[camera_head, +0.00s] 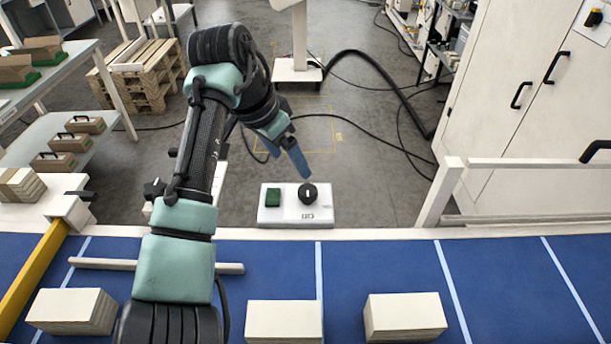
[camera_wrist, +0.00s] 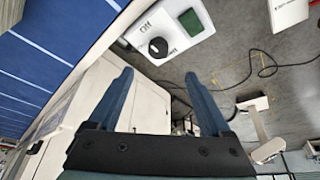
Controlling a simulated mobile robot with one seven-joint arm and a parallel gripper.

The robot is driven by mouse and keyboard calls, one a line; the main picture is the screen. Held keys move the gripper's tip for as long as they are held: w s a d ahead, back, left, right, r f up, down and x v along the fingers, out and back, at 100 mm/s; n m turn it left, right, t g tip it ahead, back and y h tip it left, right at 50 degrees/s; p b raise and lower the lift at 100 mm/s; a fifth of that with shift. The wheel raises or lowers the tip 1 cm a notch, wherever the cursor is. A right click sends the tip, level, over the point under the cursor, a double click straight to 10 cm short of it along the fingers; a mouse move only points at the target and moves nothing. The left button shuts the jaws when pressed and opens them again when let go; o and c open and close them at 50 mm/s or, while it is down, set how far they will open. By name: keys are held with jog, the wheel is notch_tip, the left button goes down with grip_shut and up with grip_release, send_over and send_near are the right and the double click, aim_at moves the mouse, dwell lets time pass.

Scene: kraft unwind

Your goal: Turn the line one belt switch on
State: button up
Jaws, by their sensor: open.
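A white switch box (camera_head: 290,214) stands at the far edge of the blue belt. It carries a round black knob (camera_head: 308,194) with a pale pointer mark and a dark green block (camera_head: 272,197) to its left. In the wrist view the box (camera_wrist: 205,39) is at the top, with the knob (camera_wrist: 158,47) and a green window (camera_wrist: 190,21).
Pale stacks (camera_head: 284,321) lie on the blue belt (camera_head: 500,270). A white rail (camera_head: 540,163) and cabinet (camera_head: 520,90) stand at right. Shelves (camera_head: 50,130) with boxes and a pallet (camera_head: 140,80) are at left. Black cables cross the floor behind the switch box.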

aim_at(307, 190)
jog(key=p+x, duration=0.2)
jog(key=x, duration=0.8)
jog(key=shift+s+d+f, duration=0.15)
jog(key=shift+d, duration=0.05)
jog(key=shift+w+d+f, duration=0.1)
jog(key=shift+w+f, duration=0.1)
jog(key=shift+f, duration=0.3)
grip_shut()
